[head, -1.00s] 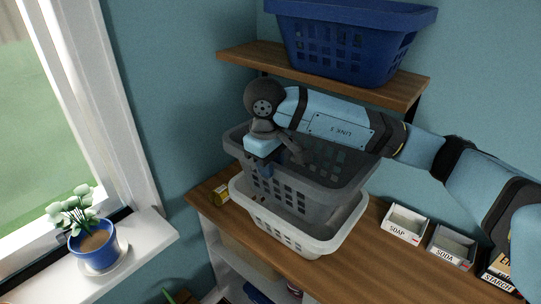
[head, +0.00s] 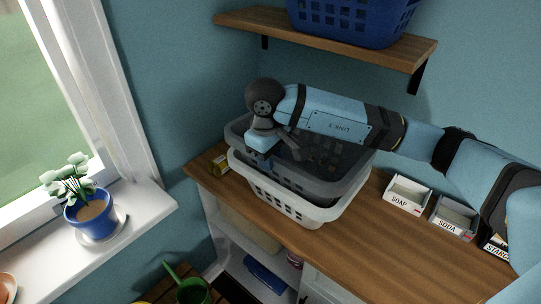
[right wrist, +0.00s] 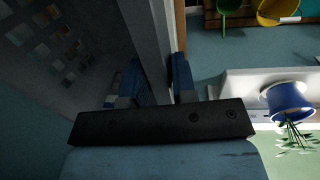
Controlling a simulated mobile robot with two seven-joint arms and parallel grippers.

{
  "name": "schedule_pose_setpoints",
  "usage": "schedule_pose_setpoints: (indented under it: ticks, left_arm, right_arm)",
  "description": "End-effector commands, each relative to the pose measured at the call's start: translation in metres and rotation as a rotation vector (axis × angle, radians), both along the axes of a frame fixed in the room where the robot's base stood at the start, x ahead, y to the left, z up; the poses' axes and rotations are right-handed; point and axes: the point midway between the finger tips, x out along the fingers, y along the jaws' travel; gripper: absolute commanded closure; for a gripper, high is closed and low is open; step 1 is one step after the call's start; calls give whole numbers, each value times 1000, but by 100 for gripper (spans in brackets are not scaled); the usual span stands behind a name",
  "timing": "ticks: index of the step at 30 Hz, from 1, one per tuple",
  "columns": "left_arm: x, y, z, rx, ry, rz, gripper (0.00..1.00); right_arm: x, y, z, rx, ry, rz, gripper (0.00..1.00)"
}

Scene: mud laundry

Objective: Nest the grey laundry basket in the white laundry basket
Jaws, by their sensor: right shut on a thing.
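The grey laundry basket (head: 300,180) sits low inside the white laundry basket (head: 288,204), its rim a little above the white rim. I cannot see whether its base touches the white basket's floor. The white basket rests on the wooden counter. My right gripper (head: 262,162) points down at the grey basket's left rim and is shut on it. In the right wrist view the fingers (right wrist: 162,82) straddle the rim of the grey basket (right wrist: 152,35). My left gripper is not in view.
A blue basket (head: 350,22) stands on the wall shelf (head: 330,46). Boxes marked soap (head: 407,196) and soda (head: 453,220) stand on the counter to the right. A yellow tin (head: 220,167) is just left of the baskets. A potted plant (head: 88,213) stands on the windowsill.

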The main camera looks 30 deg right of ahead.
Motion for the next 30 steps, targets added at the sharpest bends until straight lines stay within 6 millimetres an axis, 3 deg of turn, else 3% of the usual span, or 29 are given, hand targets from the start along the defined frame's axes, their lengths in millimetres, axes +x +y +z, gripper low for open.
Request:
schedule_pose_setpoints:
  ticks: [9, 10, 13, 19, 25, 30]
  left_arm:
    - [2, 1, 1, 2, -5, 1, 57]
    - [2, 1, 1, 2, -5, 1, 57]
    - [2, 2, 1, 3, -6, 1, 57]
    - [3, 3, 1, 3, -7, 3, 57]
    - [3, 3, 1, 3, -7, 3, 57]
    - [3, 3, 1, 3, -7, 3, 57]
  right_arm:
    - [0, 0, 0, -1, -1, -1, 100]
    - [0, 0, 0, -1, -1, -1, 70]
    - [0, 0, 0, -1, -1, -1, 47]
    - [0, 0, -1, 0, 0, 0, 45]
    - [0, 0, -1, 0, 1, 0, 1]
    - [0, 0, -1, 0, 0, 0, 0]
